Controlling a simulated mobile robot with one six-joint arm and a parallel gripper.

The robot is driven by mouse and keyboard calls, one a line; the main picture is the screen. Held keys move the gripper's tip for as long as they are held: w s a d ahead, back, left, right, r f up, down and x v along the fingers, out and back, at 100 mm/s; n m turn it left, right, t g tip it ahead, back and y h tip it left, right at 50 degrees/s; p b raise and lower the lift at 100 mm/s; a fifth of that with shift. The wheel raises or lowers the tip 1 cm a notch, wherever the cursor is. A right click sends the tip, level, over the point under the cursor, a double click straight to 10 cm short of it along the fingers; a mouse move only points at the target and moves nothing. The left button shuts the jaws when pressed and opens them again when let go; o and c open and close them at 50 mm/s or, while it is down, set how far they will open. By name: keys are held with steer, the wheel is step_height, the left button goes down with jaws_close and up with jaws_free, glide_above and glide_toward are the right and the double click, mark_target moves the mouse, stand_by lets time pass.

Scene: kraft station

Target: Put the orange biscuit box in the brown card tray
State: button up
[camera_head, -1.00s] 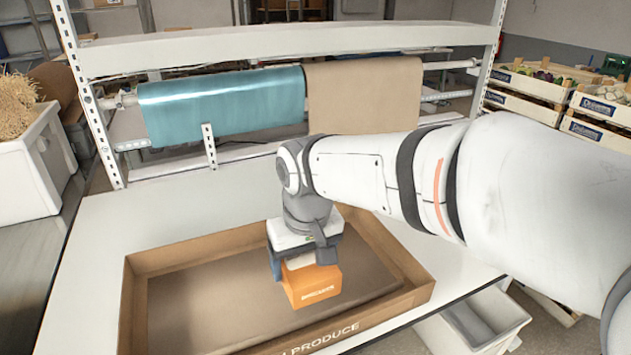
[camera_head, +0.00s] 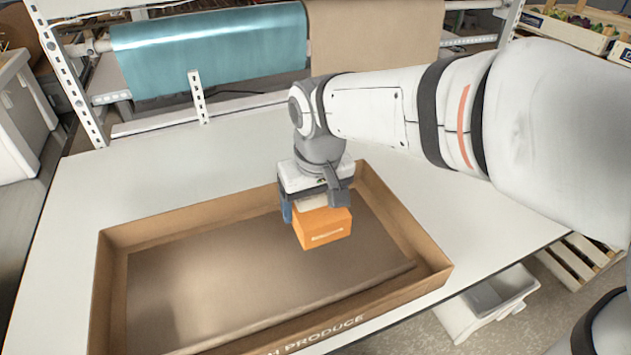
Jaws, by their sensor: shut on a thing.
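The orange biscuit box (camera_head: 324,232) is in the head view, near the middle of the picture. My gripper (camera_head: 318,203) points down and is shut on its upper part. The box appears over the inside of the brown card tray (camera_head: 427,258), toward its back right. I cannot tell whether the bottom of the box touches the tray floor. The tray is shallow and long, with printed letters on its front wall, and its floor is otherwise bare. My gripper hides part of the box's top.
The tray stands on a white table (camera_head: 180,180) with clear surface behind and left of it. A rack behind carries a teal roll (camera_head: 210,50) and a brown paper roll (camera_head: 375,35). A white bin (camera_head: 490,305) is below the table's right edge.

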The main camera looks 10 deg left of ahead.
steer(key=shift+s+f, duration=0.1)
stand_by(0.3)
steer(key=shift+f, duration=0.2)
steer(key=shift+f+b, duration=3.9)
steer(key=shift+f, duration=1.05)
steer(key=shift+d, duration=0.1)
steer(key=o, duration=1.1)
steer(key=shift+o, duration=0.2)
step_height(320, 180, up, 13)
steer(key=p, duration=1)
